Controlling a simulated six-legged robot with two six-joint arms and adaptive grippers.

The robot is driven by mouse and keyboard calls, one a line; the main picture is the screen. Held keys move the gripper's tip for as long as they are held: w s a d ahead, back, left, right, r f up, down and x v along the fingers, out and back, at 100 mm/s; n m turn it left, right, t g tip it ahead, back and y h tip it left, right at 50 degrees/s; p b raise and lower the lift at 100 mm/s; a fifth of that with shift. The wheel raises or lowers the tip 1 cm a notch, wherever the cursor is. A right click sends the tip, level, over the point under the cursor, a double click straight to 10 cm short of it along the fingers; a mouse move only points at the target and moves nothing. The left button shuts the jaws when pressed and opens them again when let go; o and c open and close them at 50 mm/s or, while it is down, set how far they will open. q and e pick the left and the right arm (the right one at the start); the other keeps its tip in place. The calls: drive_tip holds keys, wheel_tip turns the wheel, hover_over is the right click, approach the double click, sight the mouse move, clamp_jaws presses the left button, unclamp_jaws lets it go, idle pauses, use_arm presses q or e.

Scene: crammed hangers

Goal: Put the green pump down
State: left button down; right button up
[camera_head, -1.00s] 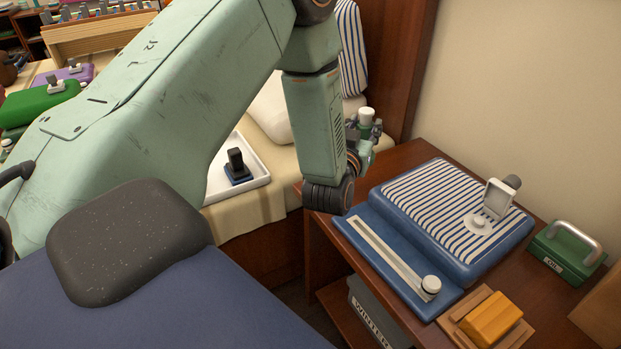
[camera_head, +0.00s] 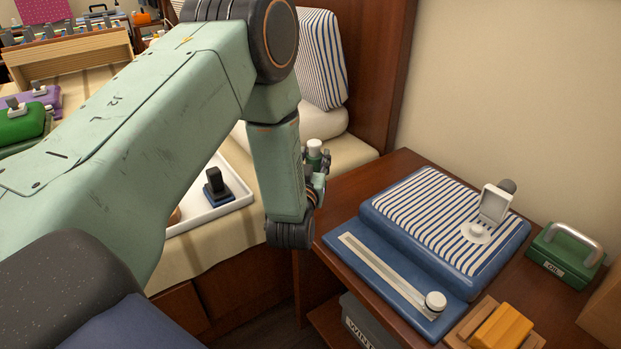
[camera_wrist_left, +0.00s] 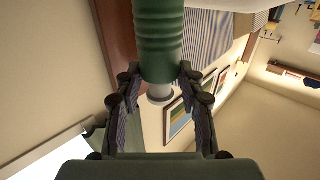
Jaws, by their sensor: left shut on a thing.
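The green pump (camera_wrist_left: 160,45) is a ribbed green cylinder with a pale end, large in the left wrist view. My left gripper (camera_wrist_left: 160,92) is shut on it, with a dark finger on either side. In the head view my left gripper (camera_head: 317,178) is small and partly hidden behind my forearm. The pump's white top and green body (camera_head: 314,152) stick up there, roughly upright, in front of the bed's pillows. I cannot tell exactly how high it is held. My right gripper is not in view.
A wooden side table (camera_head: 345,205) bears a blue striped case (camera_head: 385,245), a green box (camera_head: 565,255) and an orange block (camera_head: 502,328). A white tray (camera_head: 228,205) with a dark stamp-like object (camera_head: 216,187) lies on the bed, left of the gripper. The table's back left corner is clear.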

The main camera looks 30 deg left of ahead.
use_arm(q)
wheel_tip(320, 180, down, 3)
drive_tip(key=shift+s+r+b, duration=0.1)
drive_tip(key=shift+s+b, duration=0.05)
drive_tip(key=shift+b, duration=0.55)
drive_tip(key=shift+f, duration=0.45)
drive_tip(key=shift+r, duration=0.1)
drive_tip(key=c, duration=0.8)
unclamp_jaws()
drive_tip(key=shift+f, duration=0.2)
drive_tip(key=shift+r, duration=0.1)
